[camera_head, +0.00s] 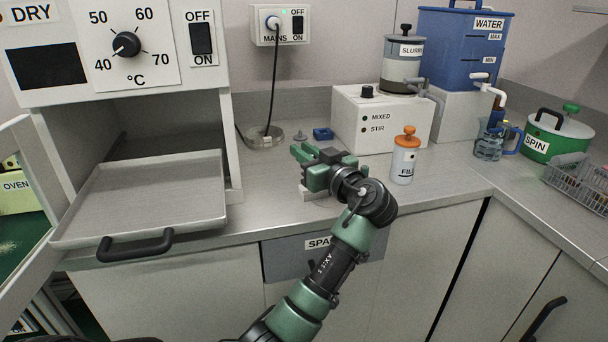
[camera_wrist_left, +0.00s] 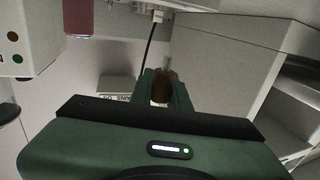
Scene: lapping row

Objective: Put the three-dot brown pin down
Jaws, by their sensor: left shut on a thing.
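My left gripper (camera_head: 300,153) is over the worktop between the pulled-out tray and the mixer box. In the left wrist view its green fingers (camera_wrist_left: 163,92) are shut on a brown pin (camera_wrist_left: 160,86). The pin's dots cannot be made out, and the pin is hidden behind the gripper in the head view. A pale block (camera_head: 312,192) shows partly beneath the gripper. A pale plate with partly hidden lettering (camera_wrist_left: 116,88) lies left of the fingers in the left wrist view. My right gripper is not in view.
A metal tray (camera_head: 150,195) juts from the oven at left. The mixer box (camera_head: 372,122) and an orange-capped bottle (camera_head: 404,160) stand at right. A round metal base (camera_head: 264,138) and small blue holder (camera_head: 322,134) sit behind. Worktop (camera_head: 262,190) is clear left of the gripper.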

